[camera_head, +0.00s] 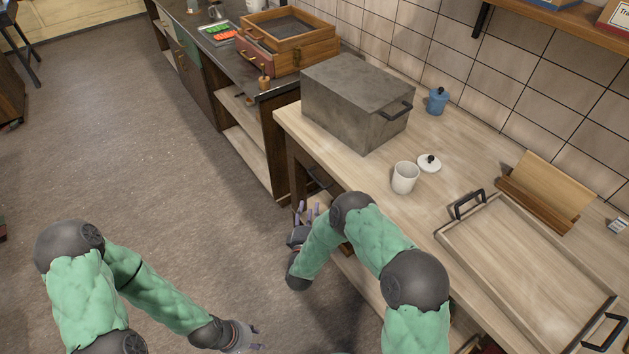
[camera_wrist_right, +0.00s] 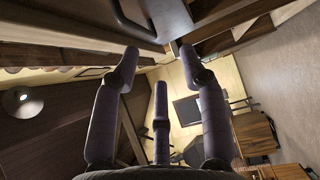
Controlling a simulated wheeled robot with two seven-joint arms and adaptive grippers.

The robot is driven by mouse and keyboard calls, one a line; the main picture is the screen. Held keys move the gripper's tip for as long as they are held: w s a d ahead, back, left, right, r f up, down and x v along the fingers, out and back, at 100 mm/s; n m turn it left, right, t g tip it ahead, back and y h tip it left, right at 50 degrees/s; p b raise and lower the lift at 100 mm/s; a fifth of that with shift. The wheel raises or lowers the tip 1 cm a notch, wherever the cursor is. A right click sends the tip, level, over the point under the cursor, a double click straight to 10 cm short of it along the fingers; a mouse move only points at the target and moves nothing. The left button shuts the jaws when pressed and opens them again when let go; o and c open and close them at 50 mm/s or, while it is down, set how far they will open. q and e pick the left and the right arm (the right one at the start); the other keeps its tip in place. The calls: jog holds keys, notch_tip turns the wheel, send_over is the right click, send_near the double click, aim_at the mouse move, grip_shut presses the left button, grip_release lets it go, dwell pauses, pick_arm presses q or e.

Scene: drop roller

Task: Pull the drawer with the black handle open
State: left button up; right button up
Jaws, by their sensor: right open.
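A dark drawer front with a black handle (camera_head: 316,180) sits under the wooden counter, mostly hidden in the head view. In the right wrist view a black bar handle (camera_wrist_right: 128,24) shows at the top, just beyond the fingers. My right gripper (camera_head: 306,212) is beside the counter's front, close to the handle. In its wrist view the right gripper (camera_wrist_right: 160,65) has its purple fingers spread with nothing between them. I see no contact with the handle. My left gripper (camera_head: 255,338) is low over the floor at the bottom edge; its fingers are too small to judge.
On the counter are a grey box (camera_head: 350,95) with its own black handle, a white cup (camera_head: 405,178), a lid (camera_head: 429,162), a blue jar (camera_head: 437,101) and a wooden tray (camera_head: 448,232). Open carpet (camera_head: 170,150) lies left of the counter.

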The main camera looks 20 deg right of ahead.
jog(key=w+d+r+h+b, duration=0.1)
jog(key=w+d+r+b, duration=0.1)
jog(key=w, duration=0.7)
jog(key=d+r, duration=0.1)
jog(key=d, duration=0.1)
jog(key=shift+d+r+n+t+b, duration=0.15)
jog(key=shift+d+n+t+b, duration=0.15)
jog(key=shift+t, duration=0.1)
jog(key=shift+w, duration=0.1)
grip_shut()
